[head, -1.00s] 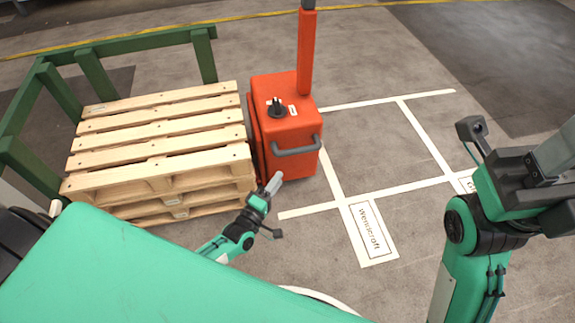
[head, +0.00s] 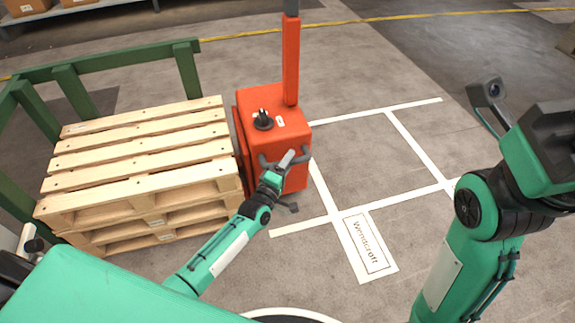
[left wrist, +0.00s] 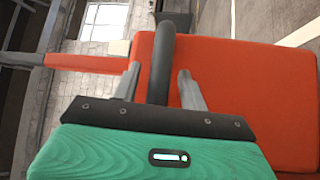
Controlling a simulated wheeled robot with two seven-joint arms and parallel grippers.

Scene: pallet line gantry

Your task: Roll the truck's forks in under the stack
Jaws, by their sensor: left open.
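The orange truck (head: 272,130) stands upright against the right side of the stack of wooden pallets (head: 135,165). Its forks are hidden behind its body and the stack, so I cannot tell how far in they are. A dark grey handle bar (head: 302,155) sticks out from the truck's near face. My left gripper (head: 289,158) is open at this bar. In the left wrist view the bar (left wrist: 161,60) runs between the two apart fingers (left wrist: 157,76), with the orange body behind. My right arm shows at the right, but its gripper fingers are out of view.
A green rail frame (head: 110,62) stands behind and left of the stack. White floor lines (head: 410,145) and a floor label (head: 368,243) lie right of the truck, where the floor is clear. Shelving with boxes (head: 25,6) is far back left.

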